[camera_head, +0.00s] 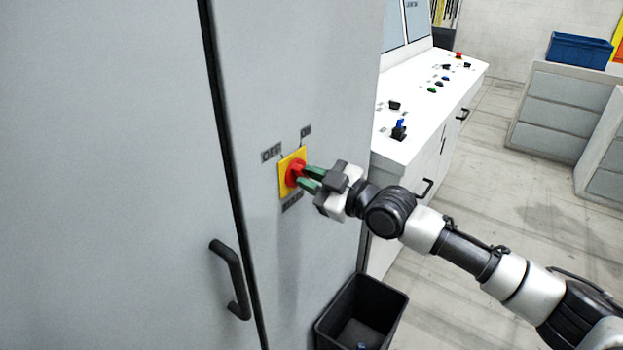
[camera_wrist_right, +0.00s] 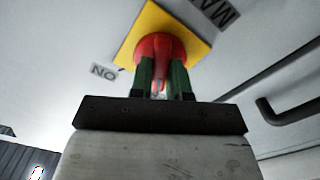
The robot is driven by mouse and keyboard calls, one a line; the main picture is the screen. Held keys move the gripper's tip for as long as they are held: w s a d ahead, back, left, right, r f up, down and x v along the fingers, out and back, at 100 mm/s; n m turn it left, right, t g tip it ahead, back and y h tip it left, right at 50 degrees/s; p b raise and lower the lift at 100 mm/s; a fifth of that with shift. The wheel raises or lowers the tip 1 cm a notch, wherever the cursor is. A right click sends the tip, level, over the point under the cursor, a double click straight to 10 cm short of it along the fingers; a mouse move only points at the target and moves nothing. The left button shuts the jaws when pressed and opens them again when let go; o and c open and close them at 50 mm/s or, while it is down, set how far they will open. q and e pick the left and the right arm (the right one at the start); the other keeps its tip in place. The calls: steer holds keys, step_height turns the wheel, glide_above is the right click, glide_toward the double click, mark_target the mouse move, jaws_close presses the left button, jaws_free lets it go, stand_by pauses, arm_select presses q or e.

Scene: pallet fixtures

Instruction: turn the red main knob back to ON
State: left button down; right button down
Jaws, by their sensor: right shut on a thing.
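The red main knob (camera_head: 294,172) sits on a yellow plate (camera_head: 284,184) on the grey cabinet front. An OFF label (camera_head: 271,153) is at the plate's upper left and an ON label (camera_head: 306,130) above its upper right. My right gripper (camera_head: 306,178), with green fingers, is shut on the knob. In the right wrist view the knob (camera_wrist_right: 163,48) shows between the two green fingers (camera_wrist_right: 162,75), with the yellow plate (camera_wrist_right: 190,20) behind it. The fingers partly hide the knob's grip, so I cannot tell exactly which label it points at. My left gripper is not in view.
A black door handle (camera_head: 232,280) is on the cabinet at lower left. A black bin (camera_head: 372,310) stands below my right arm. A white control desk (camera_head: 425,105) with several buttons is to the right. Drawer units (camera_head: 560,110) and a blue crate (camera_head: 578,50) are farther back.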

stand_by(0.3)
steer(key=m+b, duration=0.1)
steer(key=m, duration=0.7)
steer(key=shift+b, duration=0.35)
steer(key=shift+m+p, duration=0.45)
steer(key=shift+m, duration=1.55)
steer(key=c, duration=1.1)
jaws_free()
